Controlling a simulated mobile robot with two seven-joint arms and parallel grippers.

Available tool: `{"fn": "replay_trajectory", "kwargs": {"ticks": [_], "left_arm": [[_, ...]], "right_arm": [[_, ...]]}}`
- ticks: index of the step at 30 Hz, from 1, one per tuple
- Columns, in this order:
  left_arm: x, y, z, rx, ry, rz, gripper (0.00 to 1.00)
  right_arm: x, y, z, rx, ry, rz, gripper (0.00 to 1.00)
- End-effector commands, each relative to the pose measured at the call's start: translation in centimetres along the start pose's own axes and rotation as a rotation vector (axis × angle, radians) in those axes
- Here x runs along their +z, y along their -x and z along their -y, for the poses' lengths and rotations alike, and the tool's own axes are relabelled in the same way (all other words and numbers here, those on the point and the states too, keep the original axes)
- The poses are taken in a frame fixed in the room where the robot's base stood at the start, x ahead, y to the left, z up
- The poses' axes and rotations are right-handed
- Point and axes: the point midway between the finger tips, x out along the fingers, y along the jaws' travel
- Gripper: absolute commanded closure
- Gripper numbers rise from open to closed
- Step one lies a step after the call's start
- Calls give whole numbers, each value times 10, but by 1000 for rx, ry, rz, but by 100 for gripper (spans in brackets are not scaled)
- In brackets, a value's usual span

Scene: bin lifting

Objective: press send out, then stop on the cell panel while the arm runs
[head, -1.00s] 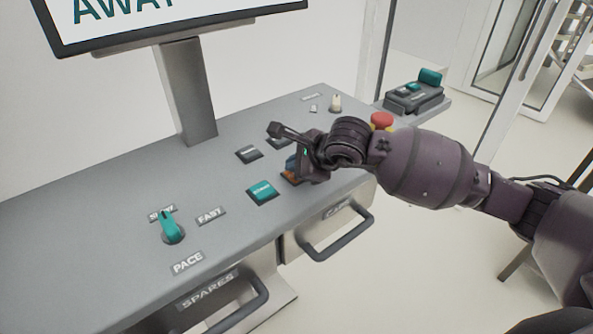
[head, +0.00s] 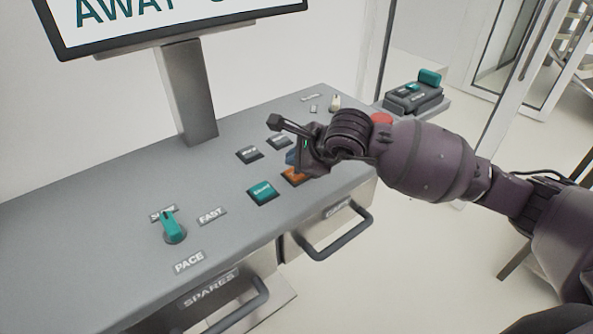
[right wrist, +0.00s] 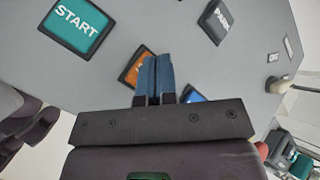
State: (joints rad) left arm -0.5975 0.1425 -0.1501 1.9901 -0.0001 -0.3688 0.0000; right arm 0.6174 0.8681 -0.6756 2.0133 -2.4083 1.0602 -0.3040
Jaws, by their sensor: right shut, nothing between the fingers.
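The cell panel (head: 110,205) is a grey sloping desk with several buttons. A teal button (head: 262,191) reads START in the right wrist view (right wrist: 75,26). An orange button (head: 294,175) lies just right of it, and my gripper partly covers it. The orange button also shows in the right wrist view (right wrist: 135,68), its label mostly hidden. A blue button (right wrist: 191,95) is partly hidden behind my right gripper (right wrist: 156,57). My right gripper is shut and empty, its fingertips close over the orange and blue buttons; I cannot tell whether they touch. No label reading send out or stop is legible.
Two dark buttons (head: 249,154) lie behind the teal one. A red button (head: 382,118) sits behind my right arm. A teal PACE knob (head: 173,227) is at left. A screen (head: 180,20) stands above. Drawer handles (head: 340,238) stick out in front.

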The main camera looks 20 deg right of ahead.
Motion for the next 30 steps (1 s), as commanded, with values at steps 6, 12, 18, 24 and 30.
{"fn": "replay_trajectory", "kwargs": {"ticks": [6, 12, 18, 24, 30], "left_arm": [[-5, 6, 1, -2, 1, 2, 57], [-11, 10, 2, -3, 2, -1, 57], [-18, 13, 3, -3, 2, -6, 57], [-21, 12, 2, -2, 1, -10, 57], [-23, 10, 2, -1, 0, -14, 57]], "right_arm": [[8, 11, 9, -3, 1, 1, 100], [17, 23, 17, -3, 2, 1, 100], [24, 33, 24, -2, 1, 1, 100], [25, 35, 25, 0, 1, 0, 100], [25, 34, 25, 0, 0, 0, 100]]}}
